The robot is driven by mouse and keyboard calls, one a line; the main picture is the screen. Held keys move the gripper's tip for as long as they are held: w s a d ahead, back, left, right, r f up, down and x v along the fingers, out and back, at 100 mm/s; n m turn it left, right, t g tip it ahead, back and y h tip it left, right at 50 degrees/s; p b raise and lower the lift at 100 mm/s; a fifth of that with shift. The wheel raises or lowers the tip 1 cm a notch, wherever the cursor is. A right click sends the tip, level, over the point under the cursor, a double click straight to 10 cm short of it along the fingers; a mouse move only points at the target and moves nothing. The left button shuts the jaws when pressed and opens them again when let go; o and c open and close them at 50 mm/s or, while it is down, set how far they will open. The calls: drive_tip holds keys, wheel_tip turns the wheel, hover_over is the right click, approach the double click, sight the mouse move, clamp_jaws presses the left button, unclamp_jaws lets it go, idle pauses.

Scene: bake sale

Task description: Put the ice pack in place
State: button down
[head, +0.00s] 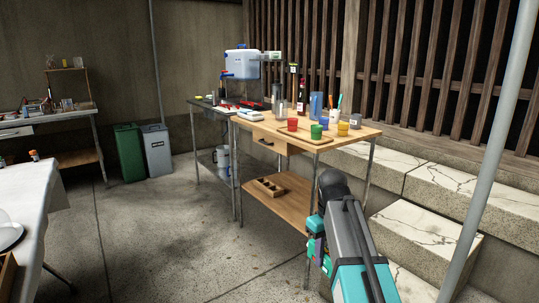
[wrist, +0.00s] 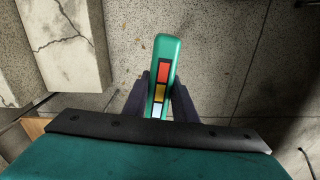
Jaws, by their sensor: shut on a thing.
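My gripper (wrist: 161,98) is shut on a teal-green rounded slab, which looks like the ice pack (wrist: 168,48). The slab has a strip of red, yellow and white patches and sticks out beyond the dark fingers, tilted slightly. Bare floor shows beyond and below it in the wrist view. In the head view my arm reaches in from the bottom, in front of the wooden table; the gripper end is small and partly hidden there.
The wooden table (head: 349,137) holds several cups and bottles; a blue-and-white container (head: 242,64) stands raised behind. A lower shelf (head: 284,204) holds a wooden block with holes. Green (head: 128,153) and grey (head: 157,150) bins stand left. Stone steps (head: 430,233) lie right. Open floor (head: 160,240) lies left.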

wheel_tip(320, 180, up, 19)
drive_tip(key=p, duration=2.4)
drive_tip(key=shift+r, duration=0.15)
wheel_tip(320, 180, up, 17)
drive_tip(key=p, duration=1.7)
drive_tip(key=shift+s, duration=0.1)
